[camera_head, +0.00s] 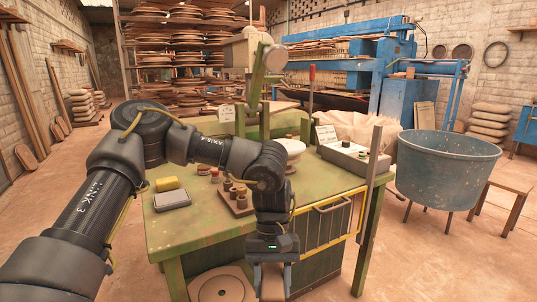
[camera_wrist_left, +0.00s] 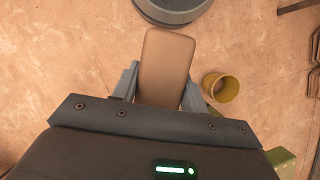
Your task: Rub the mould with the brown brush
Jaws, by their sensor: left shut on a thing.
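My left gripper (camera_head: 270,280) hangs in front of the green table, pointing down. It is shut on a brown brush (camera_head: 272,284), a flat block with rounded corners. In the left wrist view the brush (camera_wrist_left: 166,66) stands out between the two fingers of the left gripper (camera_wrist_left: 157,88); its bristles do not show. A pale round piece (camera_head: 290,152), perhaps the mould, is on the table behind my left forearm, which hides part of it. The brush is well apart from it. My right gripper is not in view.
A blue tub (camera_head: 447,172) stands right. A yellow cup (camera_wrist_left: 222,88) lies below.

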